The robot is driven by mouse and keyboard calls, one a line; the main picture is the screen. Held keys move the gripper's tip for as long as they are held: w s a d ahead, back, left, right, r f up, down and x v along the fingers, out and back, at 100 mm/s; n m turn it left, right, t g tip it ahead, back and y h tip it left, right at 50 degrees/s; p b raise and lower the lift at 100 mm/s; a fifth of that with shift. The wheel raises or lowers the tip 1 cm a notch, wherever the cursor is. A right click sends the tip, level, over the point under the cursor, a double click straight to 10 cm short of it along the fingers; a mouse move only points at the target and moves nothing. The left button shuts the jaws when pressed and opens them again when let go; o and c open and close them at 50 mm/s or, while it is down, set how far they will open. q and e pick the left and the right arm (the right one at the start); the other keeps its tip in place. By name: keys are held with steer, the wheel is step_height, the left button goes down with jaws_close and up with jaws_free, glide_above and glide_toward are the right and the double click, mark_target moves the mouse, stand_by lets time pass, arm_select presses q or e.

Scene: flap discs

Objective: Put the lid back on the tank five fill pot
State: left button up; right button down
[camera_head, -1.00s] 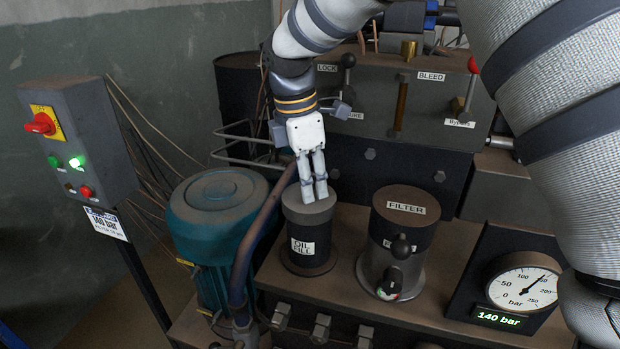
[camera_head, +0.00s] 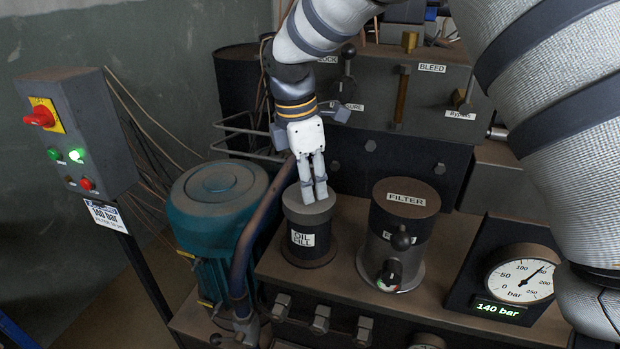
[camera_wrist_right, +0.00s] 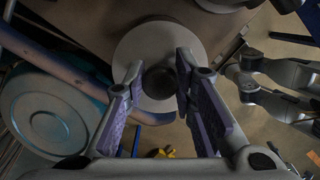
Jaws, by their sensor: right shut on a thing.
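The fill pot (camera_head: 309,241) is a dark cylinder labelled "OIL FILL" on the brown bench. Its round grey lid (camera_head: 295,210) is on top and looks level; I cannot tell whether it is fully seated. My right gripper (camera_head: 314,194) reaches down over the lid, its fingers close together. In the right wrist view, the fingers of my right gripper (camera_wrist_right: 160,88) are on either side of the dark round knob (camera_wrist_right: 159,82) of the grey lid (camera_wrist_right: 140,48), shut on it. What looks like my left gripper (camera_wrist_right: 238,75) shows at the right there; its jaws are unclear.
A filter canister (camera_head: 403,225) stands close to the pot's right, with a pressure gauge (camera_head: 521,280) reading about 140 bar farther right. A teal motor (camera_head: 205,235) and a curved pipe (camera_head: 246,250) are at the left. A valve block (camera_head: 385,100) stands behind.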

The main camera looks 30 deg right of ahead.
steer(key=shift+f, duration=0.15)
steer(key=c, duration=0.8)
jaws_free()
steer(key=shift+o, duration=0.2)
steer(key=shift+r, duration=3)
